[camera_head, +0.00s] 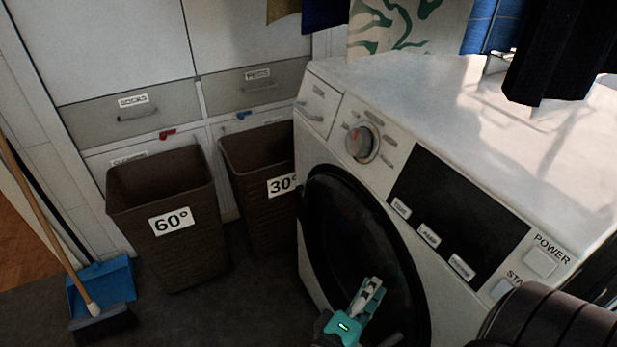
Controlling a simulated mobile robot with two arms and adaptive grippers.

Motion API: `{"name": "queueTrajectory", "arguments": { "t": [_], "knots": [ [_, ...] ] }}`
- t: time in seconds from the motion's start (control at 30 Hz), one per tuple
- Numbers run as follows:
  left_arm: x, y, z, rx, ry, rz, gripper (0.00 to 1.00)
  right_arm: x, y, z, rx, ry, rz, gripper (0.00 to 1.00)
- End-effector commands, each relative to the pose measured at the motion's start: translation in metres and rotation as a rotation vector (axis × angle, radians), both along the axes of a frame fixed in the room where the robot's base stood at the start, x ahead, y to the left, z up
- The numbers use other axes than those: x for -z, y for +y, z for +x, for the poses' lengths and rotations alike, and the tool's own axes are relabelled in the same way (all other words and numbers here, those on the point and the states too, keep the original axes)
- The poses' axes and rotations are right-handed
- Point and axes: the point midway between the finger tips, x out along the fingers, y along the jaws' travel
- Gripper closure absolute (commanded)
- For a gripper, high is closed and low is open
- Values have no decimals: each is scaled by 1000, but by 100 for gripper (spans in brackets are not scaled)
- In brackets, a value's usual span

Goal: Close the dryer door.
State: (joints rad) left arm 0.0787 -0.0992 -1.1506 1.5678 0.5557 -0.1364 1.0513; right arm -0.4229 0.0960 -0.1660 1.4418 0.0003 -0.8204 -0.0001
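The white dryer (455,125) stands at the right with its front facing left. Its round black door (345,220) lies against or very close to the front; I cannot tell whether it is latched. My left gripper (372,287) is at the bottom centre, in front of the lower part of the door, with its fingers pointing up. The fingers look close together, but I cannot make out a gap between them, nor whether they touch the door. My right gripper is not in view.
Two brown baskets, marked 60° (190,250) and 30° (255,150), stand left of the dryer. A broom (45,225) and blue dustpan (105,280) are at the far left. Dark clothes (560,55) hang above the dryer. Floor shows between baskets and dryer.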

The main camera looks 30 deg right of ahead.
Motion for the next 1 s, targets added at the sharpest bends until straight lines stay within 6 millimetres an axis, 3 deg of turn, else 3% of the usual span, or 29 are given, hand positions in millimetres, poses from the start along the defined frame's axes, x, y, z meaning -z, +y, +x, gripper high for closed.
{"name": "queueTrajectory", "arguments": {
  "t": [0.6, 1.0],
  "knots": [
    [2, 102, -35, -2, 1, 2, 100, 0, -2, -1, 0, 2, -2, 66],
    [3, 114, -37, -7, -6, 10, 100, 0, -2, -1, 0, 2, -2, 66]
  ]
}}
